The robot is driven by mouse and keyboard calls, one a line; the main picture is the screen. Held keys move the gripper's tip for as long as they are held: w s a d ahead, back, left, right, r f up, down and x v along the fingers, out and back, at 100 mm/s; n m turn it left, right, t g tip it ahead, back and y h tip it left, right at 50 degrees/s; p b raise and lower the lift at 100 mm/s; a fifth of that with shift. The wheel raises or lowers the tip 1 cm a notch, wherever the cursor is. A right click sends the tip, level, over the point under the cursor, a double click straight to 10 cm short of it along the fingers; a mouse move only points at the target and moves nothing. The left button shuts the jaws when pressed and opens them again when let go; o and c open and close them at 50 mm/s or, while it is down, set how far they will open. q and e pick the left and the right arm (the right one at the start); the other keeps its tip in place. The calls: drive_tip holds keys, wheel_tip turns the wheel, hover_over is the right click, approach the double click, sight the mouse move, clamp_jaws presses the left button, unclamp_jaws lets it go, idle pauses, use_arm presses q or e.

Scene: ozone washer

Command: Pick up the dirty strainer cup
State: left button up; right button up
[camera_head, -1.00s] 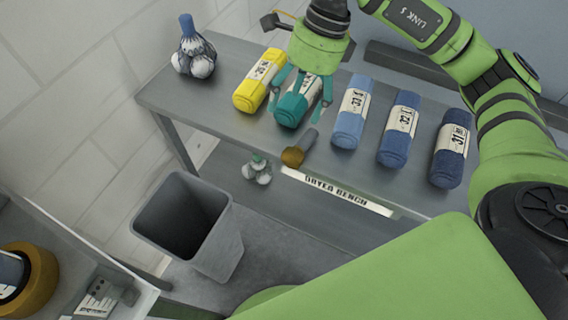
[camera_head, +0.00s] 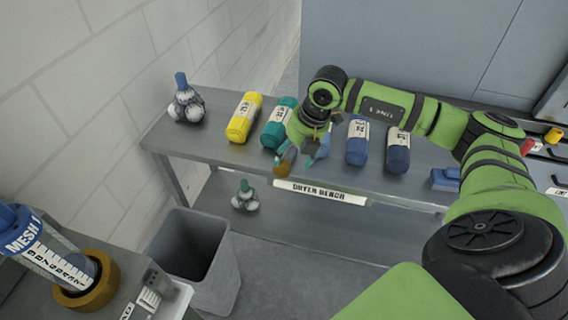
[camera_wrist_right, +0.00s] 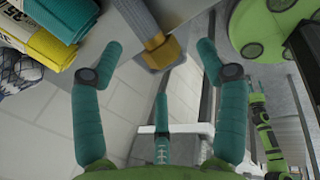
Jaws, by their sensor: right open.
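A grey-handled item with a brass-coloured end (camera_head: 283,168) lies at the front edge of the dryer bench (camera_head: 230,148). In the right wrist view the grey shaft and brass end (camera_wrist_right: 158,50) show beyond and between the fingertips. I cannot tell for sure that this is the dirty strainer cup; no label shows on it. My right gripper (camera_head: 302,158) is open, with its teal fingers around the item in the head view. Nothing is gripped. The gripper partly hides the item in the head view. My left gripper is not in view.
A blue-topped bundle (camera_head: 186,100) stands at the left end, another bundle (camera_head: 245,197) on the lower shelf. A grey bin (camera_head: 205,262) and a mesh tube (camera_head: 50,255) are in front.

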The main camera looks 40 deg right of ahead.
sight(285, 163)
drive_tip(key=p+x, duration=0.1)
drive_tip(key=x, duration=0.1)
drive_tip(key=p+x, duration=0.1)
drive_tip(key=x, duration=0.1)
drive_tip(key=shift+w+a+f, duration=0.1)
drive_tip(key=shift+w+a, duration=0.05)
drive_tip(key=shift+a, duration=0.3)
drive_tip(key=shift+w+f, duration=0.1)
drive_tip(key=shift+f, duration=0.25)
drive_tip(key=c, duration=1.4)
clamp_jaws()
drive_tip(key=shift+r, duration=0.1)
